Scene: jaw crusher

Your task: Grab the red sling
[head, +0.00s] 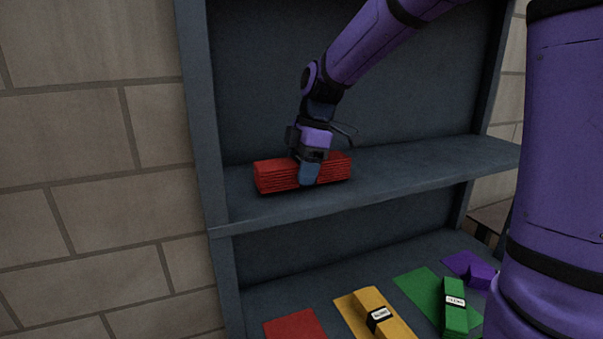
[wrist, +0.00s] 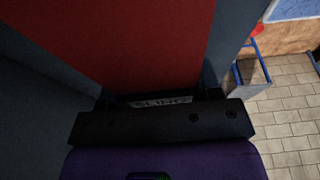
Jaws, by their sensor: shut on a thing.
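The red sling (head: 277,175) is a folded, layered red bundle on the upper shelf in the head view. My gripper (head: 309,173) reaches down onto it from above and is shut on it near its middle. One finger shows against the sling's front face. In the wrist view the sling's red surface (wrist: 125,40) fills the upper middle. A dark band with a partly covered label (wrist: 162,101) reading "SLING" lies between my fingers. Whether the sling touches the shelf all along its underside is hard to tell.
The grey upper shelf (head: 425,160) is clear to the right of the sling. The rack's left upright (head: 201,120) stands close on the left. On the lower shelf lie a red mat (head: 295,327), a yellow sling (head: 382,318), a green sling (head: 454,308) and a purple sling (head: 481,275).

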